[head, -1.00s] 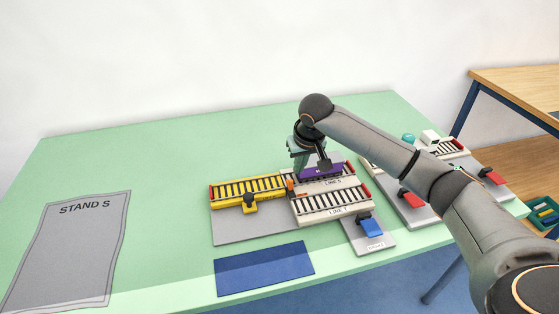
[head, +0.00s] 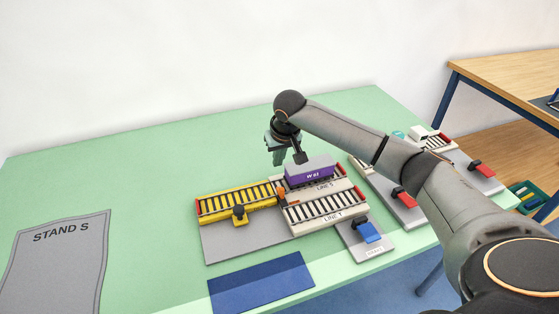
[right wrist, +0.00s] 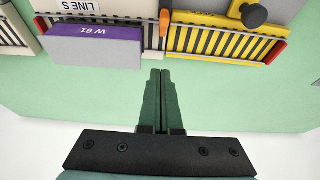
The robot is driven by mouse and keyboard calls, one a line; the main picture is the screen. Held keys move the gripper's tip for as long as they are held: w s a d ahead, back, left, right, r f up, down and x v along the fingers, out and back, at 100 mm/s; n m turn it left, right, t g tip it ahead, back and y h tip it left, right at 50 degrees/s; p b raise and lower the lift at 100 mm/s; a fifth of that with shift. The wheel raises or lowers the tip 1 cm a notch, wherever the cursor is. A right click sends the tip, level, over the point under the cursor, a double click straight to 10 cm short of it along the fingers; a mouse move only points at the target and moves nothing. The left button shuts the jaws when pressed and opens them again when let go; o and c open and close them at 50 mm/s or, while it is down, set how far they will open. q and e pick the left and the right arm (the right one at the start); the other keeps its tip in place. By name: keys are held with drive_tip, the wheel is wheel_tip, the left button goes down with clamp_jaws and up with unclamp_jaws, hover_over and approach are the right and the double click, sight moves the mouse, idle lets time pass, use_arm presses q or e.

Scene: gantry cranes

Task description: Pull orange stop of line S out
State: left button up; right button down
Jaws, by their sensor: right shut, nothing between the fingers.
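The orange stop (head: 281,192) stands at the left end of line S (head: 343,184), where it meets the yellow track (head: 240,198). It also shows in the right wrist view (right wrist: 164,22), ahead of my fingertips and apart from them. A purple wagon with a grey top, marked W 61 (head: 309,175), sits on line S beside the stop; it is large in the right wrist view (right wrist: 95,48). My right gripper (head: 280,160) is shut and empty, behind the track and left of the wagon. Its closed fingers show in the right wrist view (right wrist: 161,73). My left gripper is out of view.
Line T (head: 325,210) lies in front of line S. A black knob (head: 239,211) sits on the yellow track's front side. A blue lever (head: 369,232) and red levers (head: 403,197) stand to the right. The green table (head: 130,180) is clear at left, apart from the STAND S sheet (head: 60,262).

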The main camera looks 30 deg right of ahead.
sight(280, 190)
drive_tip(key=x, duration=0.6)
drive_tip(key=shift+w+f, duration=0.1)
drive_tip(key=shift+f, duration=0.3)
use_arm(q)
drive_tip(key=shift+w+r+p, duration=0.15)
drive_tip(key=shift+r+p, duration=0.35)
use_arm(e)
drive_tip(key=shift+s+a, duration=0.25)
drive_tip(key=shift+s, duration=0.65)
drive_tip(key=shift+s+a, duration=0.2)
drive_tip(key=shift+s, duration=0.75)
